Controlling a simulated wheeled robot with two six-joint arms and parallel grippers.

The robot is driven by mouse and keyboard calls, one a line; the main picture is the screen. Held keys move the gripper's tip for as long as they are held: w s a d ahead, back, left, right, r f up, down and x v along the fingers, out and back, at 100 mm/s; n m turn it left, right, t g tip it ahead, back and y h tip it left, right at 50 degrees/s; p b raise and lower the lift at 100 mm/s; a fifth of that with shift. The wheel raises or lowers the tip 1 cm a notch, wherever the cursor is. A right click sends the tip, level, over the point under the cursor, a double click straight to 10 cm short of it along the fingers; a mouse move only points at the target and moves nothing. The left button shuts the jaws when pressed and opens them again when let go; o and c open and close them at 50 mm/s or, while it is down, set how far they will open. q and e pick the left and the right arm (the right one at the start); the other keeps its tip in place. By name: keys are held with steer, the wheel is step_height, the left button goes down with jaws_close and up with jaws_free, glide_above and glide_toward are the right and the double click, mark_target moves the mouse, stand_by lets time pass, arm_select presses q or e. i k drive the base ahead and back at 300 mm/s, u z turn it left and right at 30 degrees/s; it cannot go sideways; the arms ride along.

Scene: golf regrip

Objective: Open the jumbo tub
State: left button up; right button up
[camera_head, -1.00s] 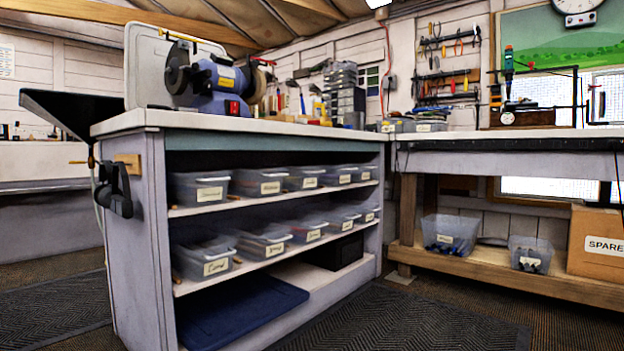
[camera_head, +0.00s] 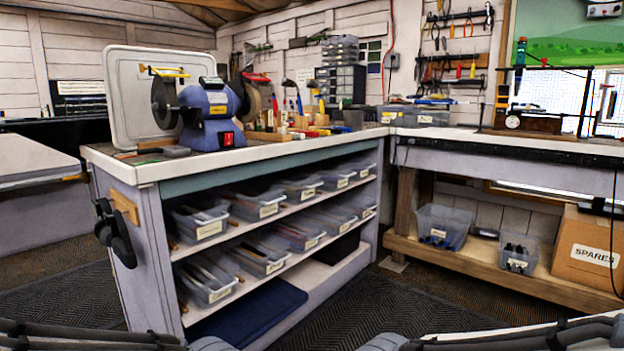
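Several clear plastic tubs with white labels stand in two rows on the shelves under the bench. The front upper tub (camera_head: 200,222) and front lower tub (camera_head: 205,283) are nearest. The labels are too small to read surely, so I cannot tell which tub is the jumbo one. Long dark things show inside some tubs; I cannot tell whether they have lids. My arms cross the bottom corners of the head view, well in front of the shelves.
A blue bench grinder (camera_head: 212,112) stands on the white bench top (camera_head: 150,168). A dark blue flat thing (camera_head: 255,312) lies on the bottom shelf. At right, a low wooden shelf holds two clear bins (camera_head: 443,228) and a "SPARES" box (camera_head: 585,255). The dark floor mat (camera_head: 355,305) is clear.

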mark_target(306, 194)
steer(key=u, duration=0.2)
steer(key=i, duration=1.3)
steer(key=z, duration=0.1)
